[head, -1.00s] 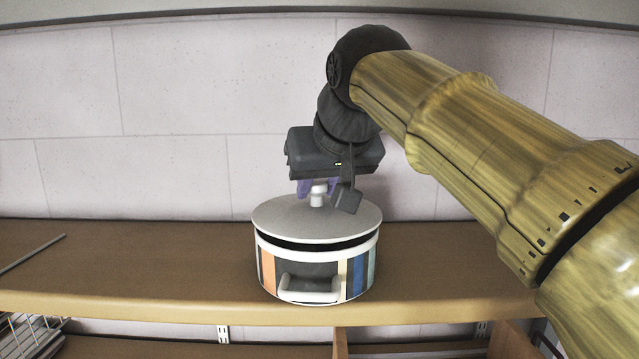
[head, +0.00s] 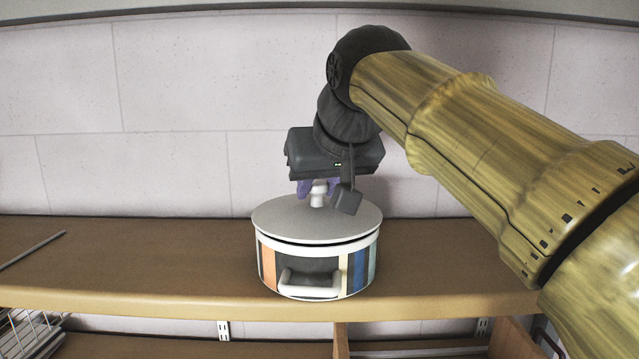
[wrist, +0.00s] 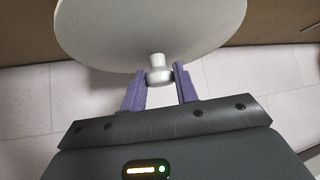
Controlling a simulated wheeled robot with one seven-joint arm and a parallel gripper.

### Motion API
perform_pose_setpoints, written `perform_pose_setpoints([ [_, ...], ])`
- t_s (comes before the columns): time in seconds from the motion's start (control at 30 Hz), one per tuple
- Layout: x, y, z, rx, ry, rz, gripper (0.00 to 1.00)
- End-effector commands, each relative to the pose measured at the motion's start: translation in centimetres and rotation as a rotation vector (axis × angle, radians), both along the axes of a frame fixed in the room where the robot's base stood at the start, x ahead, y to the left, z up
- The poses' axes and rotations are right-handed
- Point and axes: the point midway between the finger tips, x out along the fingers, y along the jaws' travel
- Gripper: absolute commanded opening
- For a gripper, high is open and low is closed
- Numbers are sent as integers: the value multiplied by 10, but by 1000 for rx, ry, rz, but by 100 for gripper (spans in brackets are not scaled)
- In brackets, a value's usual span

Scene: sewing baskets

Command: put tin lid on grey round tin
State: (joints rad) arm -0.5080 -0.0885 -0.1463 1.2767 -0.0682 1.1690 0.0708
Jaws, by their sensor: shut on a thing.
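The tin lid (head: 285,220) is a flat pale grey disc with a white knob (head: 318,194). My gripper (head: 318,186) is shut on that knob from above; in the wrist view its purple fingers (wrist: 159,82) sit on both sides of the knob, and the lid (wrist: 150,25) fills the top. The round tin (head: 313,262) has a white rim, coloured vertical stripes and a light handle in front. The lid lies over the tin's mouth, roughly centred and nearly level, with a thin dark gap showing at the front. The tin's inside is hidden.
The tin stands on a brown wooden shelf (head: 130,260) close to its front edge. A thin grey rod (head: 32,250) lies at the far left. A tiled wall (head: 170,175) rises behind. The shelf beside the tin is clear.

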Motion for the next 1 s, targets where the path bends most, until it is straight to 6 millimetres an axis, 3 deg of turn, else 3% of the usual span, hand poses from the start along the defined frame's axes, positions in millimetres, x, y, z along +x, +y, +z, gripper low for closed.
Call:
perform_pose_setpoints([
  [0.37,0,0,-7,0,-1,0,12],
  [0.4,0,0,-7,0,-1,0,32],
  [0.53,0,0,-6,0,-1,0,55],
  [1.0,-8,-2,3,1,-3,0,55],
])
